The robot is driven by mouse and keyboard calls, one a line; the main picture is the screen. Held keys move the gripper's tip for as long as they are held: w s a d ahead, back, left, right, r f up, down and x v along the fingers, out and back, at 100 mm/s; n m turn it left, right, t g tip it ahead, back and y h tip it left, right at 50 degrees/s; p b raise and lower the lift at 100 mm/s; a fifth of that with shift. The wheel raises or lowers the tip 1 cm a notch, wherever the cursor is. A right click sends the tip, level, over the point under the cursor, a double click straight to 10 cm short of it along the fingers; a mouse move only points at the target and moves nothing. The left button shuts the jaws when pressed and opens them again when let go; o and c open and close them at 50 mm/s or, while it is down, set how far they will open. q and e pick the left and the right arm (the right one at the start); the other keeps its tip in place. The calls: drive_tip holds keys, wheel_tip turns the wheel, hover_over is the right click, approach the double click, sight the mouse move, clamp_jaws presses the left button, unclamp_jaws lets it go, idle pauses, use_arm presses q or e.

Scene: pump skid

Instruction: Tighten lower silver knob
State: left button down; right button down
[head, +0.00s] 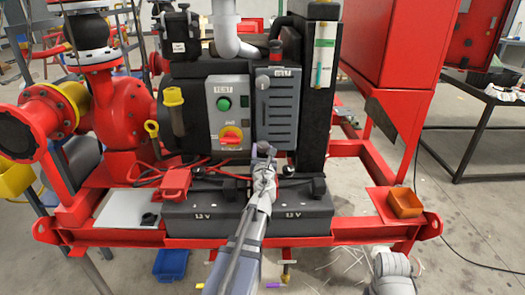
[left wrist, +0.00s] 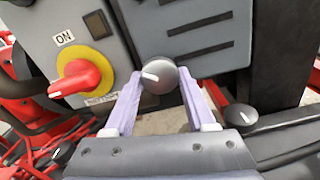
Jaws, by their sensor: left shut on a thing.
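The lower silver knob (head: 263,147) is a round grey knob with a white mark, at the bottom of the grey slotted panel (head: 278,110). In the left wrist view the knob (left wrist: 159,75) sits between the two pale fingers of my left gripper (left wrist: 158,88), with its white mark pointing left. My left gripper (head: 264,160) reaches up from below and is shut on this knob, partly covering it in the head view. An upper silver knob (head: 262,82) is near the top of the same panel, apart from the gripper. My right gripper is not in view.
Left of the panel is a grey box with a green button (head: 224,104) and a red switch on yellow (head: 232,137). Black batteries (head: 205,212) sit below, with a black knob (left wrist: 241,116) close to my right finger. A red frame (head: 350,230) runs along the front.

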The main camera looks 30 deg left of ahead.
use_arm(q)
drive_tip(key=n, duration=1.2)
drive_tip(key=shift+w+d, duration=0.1)
drive_tip(key=n, duration=0.6)
drive_tip(key=shift+r+n, duration=0.15)
drive_tip(key=shift+n, duration=0.25)
drive_tip(key=n, duration=0.6)
drive_tip(key=shift+n, duration=0.4)
drive_tip(key=shift+c, duration=1.1)
unclamp_jaws()
